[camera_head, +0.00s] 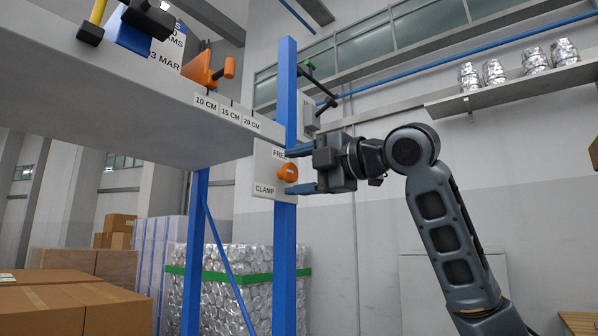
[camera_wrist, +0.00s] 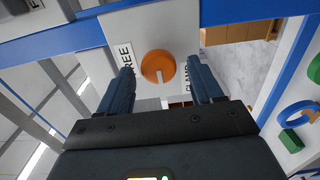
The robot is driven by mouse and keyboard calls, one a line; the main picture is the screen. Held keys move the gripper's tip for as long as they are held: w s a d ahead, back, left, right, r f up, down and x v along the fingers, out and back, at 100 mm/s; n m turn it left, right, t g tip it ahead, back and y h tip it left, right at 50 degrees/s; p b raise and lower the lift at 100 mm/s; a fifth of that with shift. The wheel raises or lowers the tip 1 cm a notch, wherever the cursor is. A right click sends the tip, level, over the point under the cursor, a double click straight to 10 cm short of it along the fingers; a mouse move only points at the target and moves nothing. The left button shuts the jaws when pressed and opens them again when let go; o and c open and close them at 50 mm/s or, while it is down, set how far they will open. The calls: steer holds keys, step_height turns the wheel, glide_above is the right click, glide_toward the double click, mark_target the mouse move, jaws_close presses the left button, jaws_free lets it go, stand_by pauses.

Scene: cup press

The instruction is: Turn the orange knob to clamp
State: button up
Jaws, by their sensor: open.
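The orange knob (camera_head: 287,172) is mounted on a white panel (camera_head: 266,158) on the blue post, with "FREE" printed above it and "CLAMP" below. My gripper (camera_head: 296,169) is open at the panel from the right, one finger above the knob and one below. In the wrist view the knob (camera_wrist: 158,67) sits between the open fingertips (camera_wrist: 160,78), with a gap on both sides. A light pointer mark on the knob points toward my gripper's palm in that view. Whether the fingertips overlap the knob in depth is hard to tell.
A grey bench (camera_head: 120,100) with 10, 15 and 20 CM labels stands left of the blue post (camera_head: 286,240). An orange clamp-like part (camera_head: 203,70) sits on it. A black lever (camera_head: 325,92) juts out above my gripper.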

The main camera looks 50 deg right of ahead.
steer(key=shift+s, duration=0.1)
steer(key=s, duration=0.7)
steer(key=shift+s+d+b, duration=0.15)
steer(key=shift+s+b, duration=0.15)
steer(key=shift+b, duration=0.1)
